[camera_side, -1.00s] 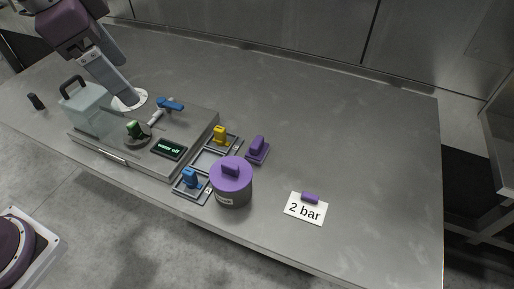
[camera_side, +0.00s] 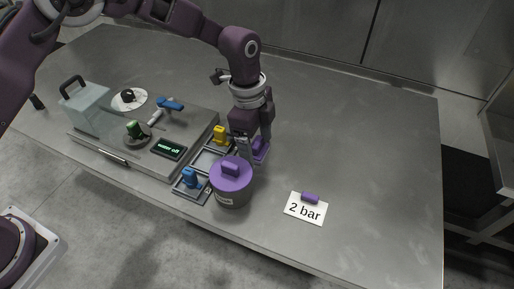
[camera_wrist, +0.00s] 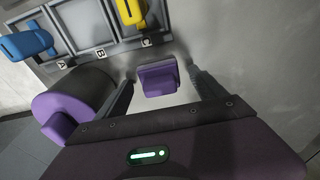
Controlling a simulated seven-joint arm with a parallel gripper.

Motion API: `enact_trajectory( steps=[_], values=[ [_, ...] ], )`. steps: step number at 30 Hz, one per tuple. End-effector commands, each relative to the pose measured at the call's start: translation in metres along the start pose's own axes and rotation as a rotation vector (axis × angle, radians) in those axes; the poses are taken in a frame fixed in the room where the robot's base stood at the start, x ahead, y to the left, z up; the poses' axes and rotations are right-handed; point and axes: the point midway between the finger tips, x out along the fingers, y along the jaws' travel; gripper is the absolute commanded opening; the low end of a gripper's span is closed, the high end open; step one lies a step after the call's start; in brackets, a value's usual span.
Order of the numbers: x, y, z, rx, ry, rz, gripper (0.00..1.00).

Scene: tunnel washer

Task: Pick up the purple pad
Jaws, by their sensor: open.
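The purple pad (camera_side: 262,147), a square plate with a raised purple grip, lies on the table to the right of the slotted rack (camera_side: 205,161). My gripper (camera_side: 254,152) is open and points down over the pad, which it partly hides in the side view. In the wrist view the pad (camera_wrist: 157,79) shows between the two spread fingers of my gripper (camera_wrist: 162,80), with a gap on each side. Whether the fingertips reach down to the pad's height I cannot tell.
A purple lidded canister (camera_side: 231,186) stands close in front of my gripper. The rack holds a yellow pad (camera_side: 219,133) and a blue pad (camera_side: 189,177). A washer unit (camera_side: 168,151) stands left.

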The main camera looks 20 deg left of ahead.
Motion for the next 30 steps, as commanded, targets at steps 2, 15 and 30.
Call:
enact_trajectory(
  steps=[2,15,30],
  values=[
    [0.000,0.000,0.000,0.000,0.000,0.000,0.80],
    [0.000,0.000,0.000,-0.001,0.000,-0.001,0.15],
    [-0.066,-0.002,-0.008,-0.001,0.002,-0.006,0.14]
  ],
)
